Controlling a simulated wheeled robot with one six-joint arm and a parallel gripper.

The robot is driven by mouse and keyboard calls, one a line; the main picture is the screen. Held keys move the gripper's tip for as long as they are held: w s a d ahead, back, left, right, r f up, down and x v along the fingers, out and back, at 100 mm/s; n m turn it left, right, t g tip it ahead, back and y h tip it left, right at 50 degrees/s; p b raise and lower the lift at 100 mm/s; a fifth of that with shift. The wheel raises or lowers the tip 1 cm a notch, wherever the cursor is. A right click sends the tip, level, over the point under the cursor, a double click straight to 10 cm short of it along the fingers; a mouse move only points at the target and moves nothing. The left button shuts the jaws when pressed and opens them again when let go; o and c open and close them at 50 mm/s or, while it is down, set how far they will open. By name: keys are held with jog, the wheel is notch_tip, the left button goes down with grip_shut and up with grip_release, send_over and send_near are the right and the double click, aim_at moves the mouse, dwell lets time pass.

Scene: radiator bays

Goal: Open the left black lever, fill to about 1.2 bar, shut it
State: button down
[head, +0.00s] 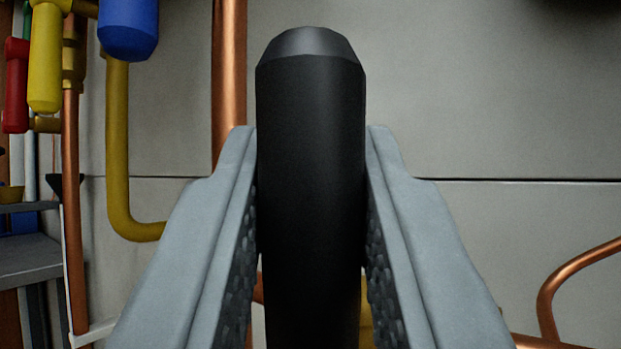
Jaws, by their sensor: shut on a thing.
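A black lever (311,150) stands upright in the middle of the head view, with its bevelled tip near the top. My gripper (311,200) has its two grey fingers on either side of the lever and is shut on it. The lever's lower end and its valve are hidden below the picture. No pressure gauge shows in this view.
A vertical copper pipe (229,70) runs behind the lever. At the left are a yellow handle (46,60), a red handle (16,85), a blue handle (128,28) and a bent yellow pipe (118,150). A curved copper pipe (560,285) is at the lower right.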

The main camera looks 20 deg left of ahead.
jog(key=c, duration=1.3)
grip_release()
jog(key=shift+o, duration=0.2)
jog(key=shift+s+f, duration=0.1)
jog(key=v, duration=1.7)
jog(key=shift+s+d, duration=0.1)
jog(key=shift+d, duration=0.05)
